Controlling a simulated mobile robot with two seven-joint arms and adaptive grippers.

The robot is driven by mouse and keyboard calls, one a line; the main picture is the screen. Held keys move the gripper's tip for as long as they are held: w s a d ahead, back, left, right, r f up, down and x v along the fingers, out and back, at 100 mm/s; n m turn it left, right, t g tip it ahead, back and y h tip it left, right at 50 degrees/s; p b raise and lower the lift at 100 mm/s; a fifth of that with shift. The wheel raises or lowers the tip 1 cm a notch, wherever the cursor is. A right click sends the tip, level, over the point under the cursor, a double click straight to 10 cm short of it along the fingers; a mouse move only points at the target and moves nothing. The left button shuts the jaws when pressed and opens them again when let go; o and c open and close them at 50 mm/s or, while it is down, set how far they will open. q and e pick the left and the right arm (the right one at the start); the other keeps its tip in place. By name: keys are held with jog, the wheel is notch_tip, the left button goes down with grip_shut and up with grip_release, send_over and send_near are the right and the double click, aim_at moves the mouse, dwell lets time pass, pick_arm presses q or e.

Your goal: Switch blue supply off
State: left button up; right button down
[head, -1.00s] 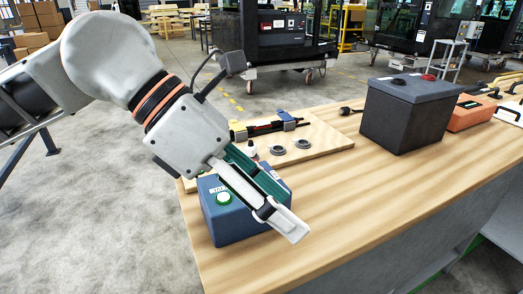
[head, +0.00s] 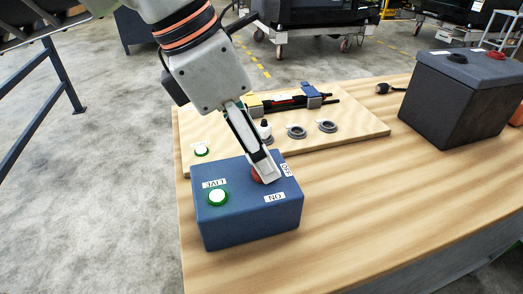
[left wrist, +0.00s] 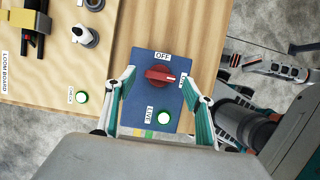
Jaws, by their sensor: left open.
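The blue supply box (head: 248,222) sits on the front left of the wooden bench; it also shows in the left wrist view (left wrist: 145,92). Its red knob (left wrist: 160,76) lies between the OFF label (left wrist: 163,56) and the LIVE label. The knob's white mark is at its right end in the wrist view, towards the ON label (head: 275,197). The round LIVE lamp (head: 217,197) glows whitish green. My left gripper (head: 268,175) points down over the knob, open, with a finger on either side; contact is unclear. In the head view it partly hides the knob.
A wooden board (head: 345,137) behind the box carries a green-rimmed lamp (head: 201,150), grey rings and a clamped dark tool. A dark grey box (head: 450,105) stands further right. The bench between them is clear.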

pick_arm(q)
jog(key=shift+x, duration=0.85)
jog(key=shift+r, duration=0.1)
